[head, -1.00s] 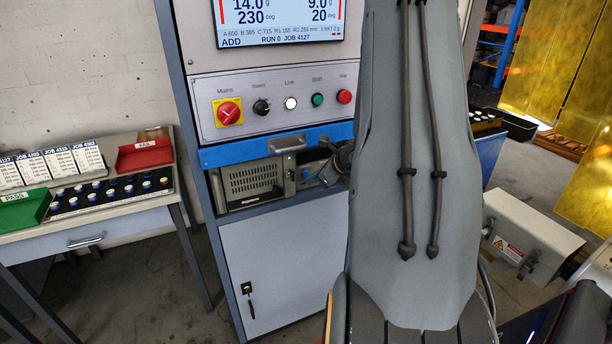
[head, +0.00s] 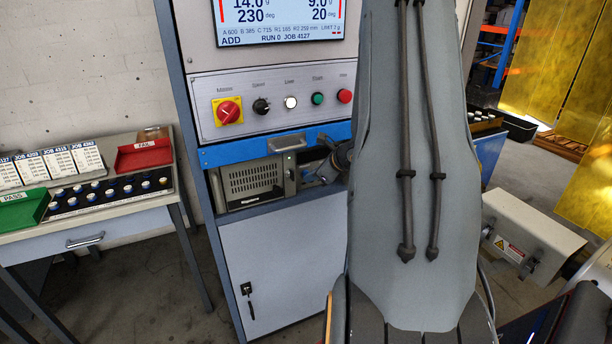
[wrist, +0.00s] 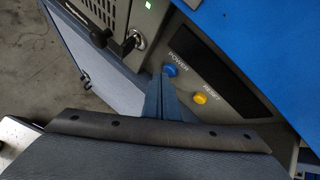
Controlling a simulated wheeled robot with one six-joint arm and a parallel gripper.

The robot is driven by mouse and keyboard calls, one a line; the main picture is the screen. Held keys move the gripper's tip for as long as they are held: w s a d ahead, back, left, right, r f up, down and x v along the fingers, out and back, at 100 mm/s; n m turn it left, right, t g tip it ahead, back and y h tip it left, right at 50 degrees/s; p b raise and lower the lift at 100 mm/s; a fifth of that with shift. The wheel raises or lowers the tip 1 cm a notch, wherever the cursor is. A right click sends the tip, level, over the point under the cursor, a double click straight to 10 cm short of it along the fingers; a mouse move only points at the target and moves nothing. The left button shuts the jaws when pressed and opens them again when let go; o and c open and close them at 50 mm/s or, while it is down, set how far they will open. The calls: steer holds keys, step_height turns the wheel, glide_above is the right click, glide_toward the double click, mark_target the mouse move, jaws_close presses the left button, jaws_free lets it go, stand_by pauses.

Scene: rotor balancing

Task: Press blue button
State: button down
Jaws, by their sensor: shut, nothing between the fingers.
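The blue button (wrist: 170,70) is on a grey panel in the wrist view, beside the word POWER. My gripper (wrist: 163,77) is shut and empty, its two fingers together. Its tips are right at the near edge of the blue button in the picture; I cannot tell whether they touch it. A yellow button (wrist: 200,98) labelled RESET sits to the right and below on the same panel.
A keyed lock (wrist: 134,41) and a vented unit (wrist: 104,12) with a green light are left of the panel. A blue ledge (wrist: 246,38) lies to the right. The head view shows the machine's upper control panel (head: 270,85) and a side table (head: 120,222) with trays.

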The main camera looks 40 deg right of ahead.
steer(key=shift+w, duration=0.25)
steer(key=shift+s, duration=0.1)
stand_by(0.4)
steer(key=shift+s+a+b, duration=0.15)
steer(key=shift+s+b, duration=0.3)
steer(key=shift+s, duration=0.3)
steer(key=s, duration=0.2)
steer(key=s+a+b, duration=0.1)
steer(key=s, duration=0.1)
steer(key=shift+s+a, duration=0.1)
steer(key=shift+s, duration=0.3)
steer(key=shift+a, duration=0.1)
stand_by(0.4)
